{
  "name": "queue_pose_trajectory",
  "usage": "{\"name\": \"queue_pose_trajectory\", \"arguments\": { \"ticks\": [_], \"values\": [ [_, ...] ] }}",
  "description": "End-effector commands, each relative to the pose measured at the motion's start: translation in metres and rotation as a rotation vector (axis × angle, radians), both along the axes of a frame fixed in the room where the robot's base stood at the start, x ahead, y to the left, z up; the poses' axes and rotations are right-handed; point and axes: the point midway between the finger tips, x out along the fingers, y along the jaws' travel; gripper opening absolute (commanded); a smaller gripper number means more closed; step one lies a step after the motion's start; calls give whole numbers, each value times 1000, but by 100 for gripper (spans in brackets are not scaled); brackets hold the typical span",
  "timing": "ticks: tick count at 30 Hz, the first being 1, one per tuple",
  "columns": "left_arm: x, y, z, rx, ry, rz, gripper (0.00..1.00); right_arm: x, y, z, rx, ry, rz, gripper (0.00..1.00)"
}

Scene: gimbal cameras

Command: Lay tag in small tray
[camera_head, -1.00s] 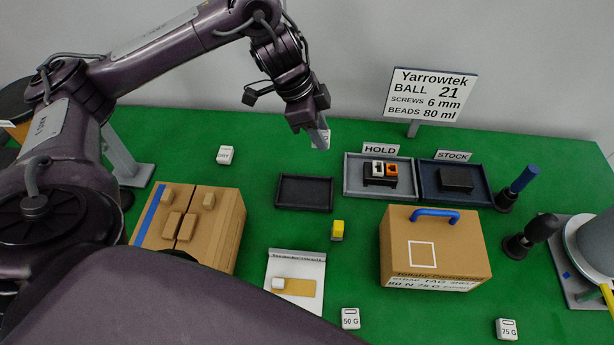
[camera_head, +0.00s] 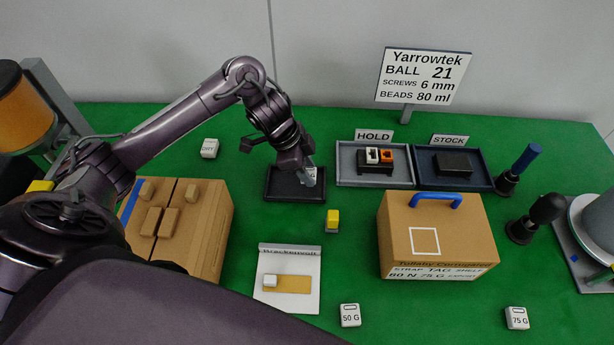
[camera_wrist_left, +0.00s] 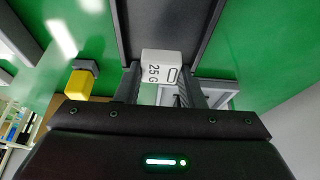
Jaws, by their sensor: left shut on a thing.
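My left gripper (camera_head: 309,177) is over the right part of the small dark tray (camera_head: 279,191). It is shut on a small white block tag marked 25 G (camera_wrist_left: 161,66), held between the fingertips in the left wrist view. The tag is partly hidden by the fingers in the head view (camera_head: 310,173). The tray's dark floor (camera_wrist_left: 165,22) shows beyond the tag in the wrist view. I cannot tell whether the tag touches the tray floor. My right gripper is not in view.
The HOLD tray (camera_head: 345,180) and the STOCK tray (camera_head: 426,183) stand right of the small tray. A yellow-topped block (camera_head: 332,219) sits in front. White 50 G (camera_head: 350,316) and 75 G (camera_head: 517,318) blocks lie nearer. A blue-handled carton (camera_head: 470,237) stands at right.

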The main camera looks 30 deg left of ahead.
Motion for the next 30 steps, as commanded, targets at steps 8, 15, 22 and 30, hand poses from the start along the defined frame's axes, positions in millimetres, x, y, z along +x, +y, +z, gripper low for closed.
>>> {"name": "queue_pose_trajectory", "arguments": {
  "ticks": [8, 15, 22, 30],
  "values": [
    [0, 0, -25, -1, 0, 0, 14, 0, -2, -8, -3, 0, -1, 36],
    [0, 0, -28, -1, 1, 1, 14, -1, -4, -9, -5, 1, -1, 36],
    [0, 0, -28, -1, 1, 1, 44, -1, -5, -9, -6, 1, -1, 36],
    [0, 2, -19, 2, -2, 0, 44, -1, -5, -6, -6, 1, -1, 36]
  ]
}}
